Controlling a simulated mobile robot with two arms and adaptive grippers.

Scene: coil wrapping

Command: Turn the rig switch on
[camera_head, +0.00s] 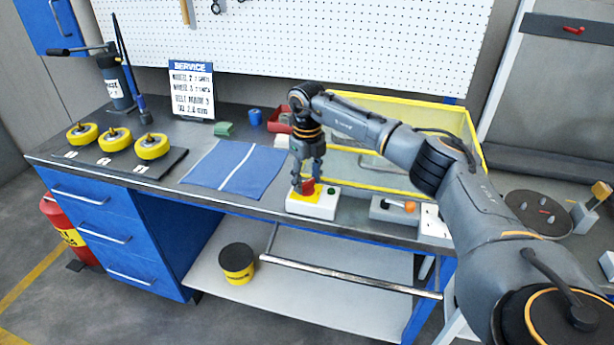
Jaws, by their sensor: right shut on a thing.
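The rig switch is a small white box (318,209) with a yellow plate, a red knob (308,187) and a small green button or lamp (331,190). It sits near the front edge of the bench, right of the blue cloth. My right gripper (307,181) points down over the box, its fingers shut on the red knob. The fingers partly hide the knob, so its turned position is hard to read. I cannot tell whether the green spot is lit. My left gripper is not in view.
A yellow-framed clear guard (468,128) stands behind my right arm. A grey box with an orange-tipped lever (394,207) is right of the switch. A blue cloth (215,172) and a dark tray with yellow wheels (150,147) lie left. A rail (350,278) runs below the bench front.

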